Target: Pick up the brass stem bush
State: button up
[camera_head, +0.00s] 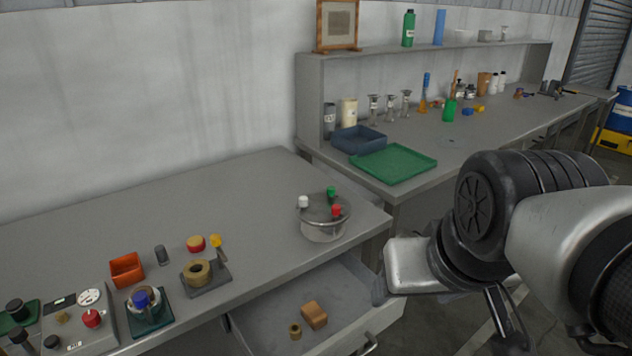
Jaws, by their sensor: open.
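A small brass-coloured bush (296,331) lies in the open drawer (340,335) under the left bench. It looks like the brass stem bush, but it is too small to be sure. A larger brass-coloured ring (198,271) sits on a dark square plate on the bench top. My gripper (503,318) is at the lower right, to the right of the drawer and well apart from the bush. Its dark fingers are partly hidden by my arm, and I see nothing held in it.
A brown block (314,315) lies beside the bush in the drawer. A round steel vessel (324,222) with coloured caps stands above, near the bench edge. An orange bin (127,270) and a green tray (393,164) stand on the benches. The middle of the left bench is clear.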

aim_at(295, 328)
jog(key=i+j+u, duration=0.15)
jog(key=u, duration=0.4)
jog(key=k+u, duration=0.1)
jog(key=k, duration=0.2)
jog(key=i+l+u, duration=0.1)
jog(key=l+u, duration=0.35)
jog(key=l, duration=0.2)
